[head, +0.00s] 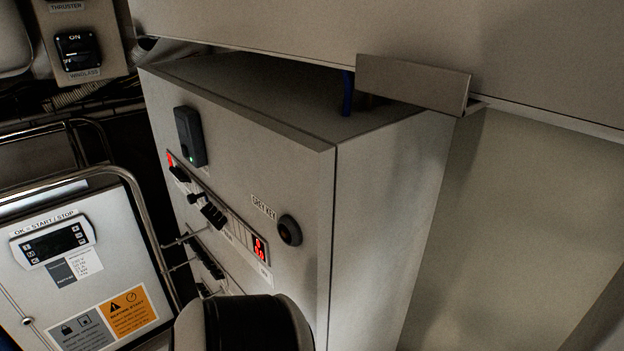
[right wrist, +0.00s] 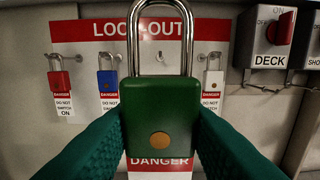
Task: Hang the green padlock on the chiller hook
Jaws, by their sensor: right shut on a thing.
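The green padlock (right wrist: 160,115) fills the middle of the right wrist view, upright, with its steel shackle on top. My right gripper (right wrist: 160,128) is shut on its body, with a green finger on each side. In the head view the chiller (head: 90,262) stands at the lower left, a pale panel with a small display. A small round metal piece (head: 27,321) sits at its left; I cannot tell whether it is the hook. Neither gripper shows clearly in the head view; my left gripper is out of view.
Behind the padlock is a lock-out board (right wrist: 88,35) with red (right wrist: 59,82), blue (right wrist: 107,82) and white (right wrist: 213,82) padlocks. A small central hook (right wrist: 160,57) shows through the shackle. A tubular rail (head: 150,225) edges the chiller beside a grey cabinet (head: 260,165).

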